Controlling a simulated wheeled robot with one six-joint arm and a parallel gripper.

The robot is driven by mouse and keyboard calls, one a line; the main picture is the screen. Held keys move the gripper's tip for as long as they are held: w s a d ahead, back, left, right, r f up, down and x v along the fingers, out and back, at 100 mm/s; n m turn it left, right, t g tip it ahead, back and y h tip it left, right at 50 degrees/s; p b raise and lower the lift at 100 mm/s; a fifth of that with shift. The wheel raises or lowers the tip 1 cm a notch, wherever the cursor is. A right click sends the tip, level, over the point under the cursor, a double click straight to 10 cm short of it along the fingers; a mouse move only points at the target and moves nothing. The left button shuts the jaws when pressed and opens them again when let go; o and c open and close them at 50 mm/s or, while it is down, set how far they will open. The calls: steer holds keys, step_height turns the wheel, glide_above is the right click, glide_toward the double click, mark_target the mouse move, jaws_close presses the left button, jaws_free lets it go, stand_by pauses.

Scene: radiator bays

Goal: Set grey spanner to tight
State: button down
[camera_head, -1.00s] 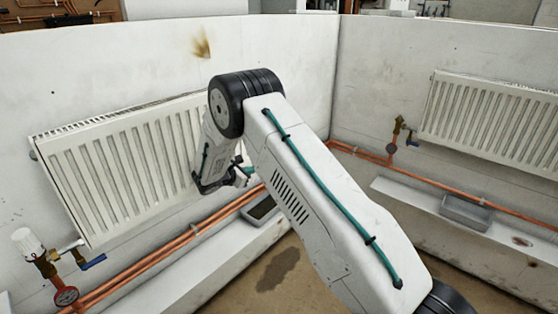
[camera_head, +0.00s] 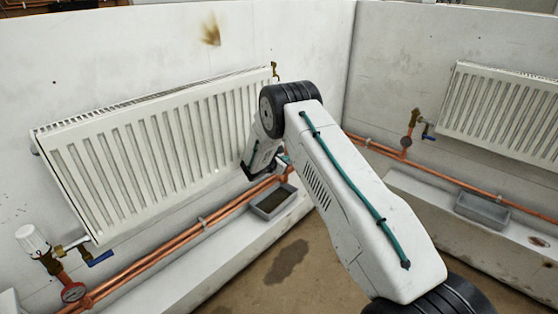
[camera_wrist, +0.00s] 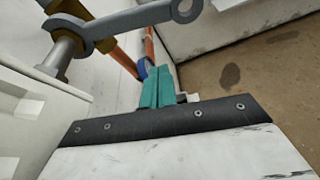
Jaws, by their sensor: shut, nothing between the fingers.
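The grey spanner (camera_wrist: 130,24) shows at the top of the wrist view. Its jaw end sits around a metal fitting (camera_wrist: 62,50) at the left, beside a brass valve part (camera_wrist: 68,10). Its handle runs right to a ring end at the top edge. My gripper (camera_wrist: 155,72) has teal fingers, shut together and empty. They are below the handle in the picture, with a visible gap between them. In the head view my gripper is mostly hidden behind my arm, near the right end of the left radiator (camera_head: 150,150). I cannot make out the spanner there.
Copper pipes (camera_head: 160,248) run along the wall under the left radiator. A grey tray (camera_head: 272,203) lies on the ledge (camera_head: 225,250) below. A blue round part (camera_wrist: 142,69) shows by my fingertips. A second radiator (camera_head: 505,115) and tray (camera_head: 482,210) are at right. Floor between is open.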

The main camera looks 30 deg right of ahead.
steer(key=d+r, duration=0.3)
steer(key=shift+w, duration=0.1)
steer(key=shift+a+r, duration=0.1)
steer(key=shift+a, duration=0.15)
stand_by(0.3)
